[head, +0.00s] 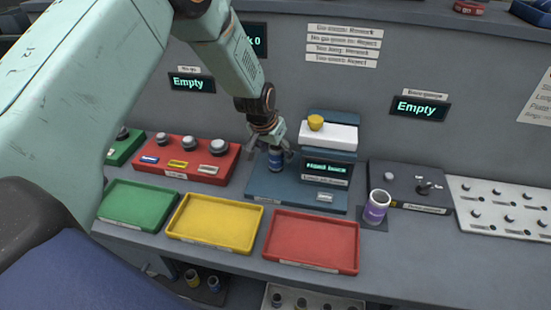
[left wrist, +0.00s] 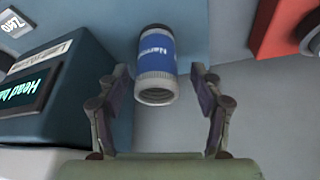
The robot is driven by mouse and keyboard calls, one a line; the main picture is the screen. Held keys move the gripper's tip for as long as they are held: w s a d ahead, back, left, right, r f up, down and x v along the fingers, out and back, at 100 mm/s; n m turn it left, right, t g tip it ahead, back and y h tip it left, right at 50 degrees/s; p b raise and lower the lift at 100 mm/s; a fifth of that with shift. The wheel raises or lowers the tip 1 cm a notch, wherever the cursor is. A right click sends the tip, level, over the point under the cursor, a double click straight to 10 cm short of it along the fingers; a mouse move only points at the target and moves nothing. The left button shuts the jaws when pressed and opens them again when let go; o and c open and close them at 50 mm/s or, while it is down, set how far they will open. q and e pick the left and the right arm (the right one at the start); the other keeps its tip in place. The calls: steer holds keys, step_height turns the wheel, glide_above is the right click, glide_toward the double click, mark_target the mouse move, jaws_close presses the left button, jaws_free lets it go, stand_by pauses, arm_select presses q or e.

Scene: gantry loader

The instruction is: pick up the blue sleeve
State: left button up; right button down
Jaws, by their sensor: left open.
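The blue sleeve (left wrist: 157,52) is a short cylinder with a blue band, white lettering and grey metal ends. In the left wrist view it lies ahead of and between the two open fingers of my left gripper (left wrist: 160,115), with a gap on each side. In the head view the sleeve (head: 275,160) stands on the blue base of the gauge station, just below my left gripper (head: 270,143). The gripper partly covers its top there. My right gripper is not in view.
A blue station with a lit display (head: 327,168) stands right of the sleeve. A red rack (head: 205,172) is to its left. Green (head: 137,204), yellow (head: 214,222) and red (head: 311,241) trays lie in front. A purple sleeve (head: 377,206) stands at right.

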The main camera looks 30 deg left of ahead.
arm_select(q)
steer(key=shift+s+d+r, duration=0.1)
steer(key=shift+d+r, duration=0.05)
steer(key=shift+d, duration=0.05)
steer(key=shift+s+d+r, duration=0.1)
steer(key=c, duration=0.3)
steer(key=shift+w+a+f, duration=0.2)
steer(key=c, duration=0.4)
steer(key=shift+s+d+r, duration=0.1)
steer(key=shift+d+r, duration=0.05)
steer(key=c, duration=0.6)
jaws_close()
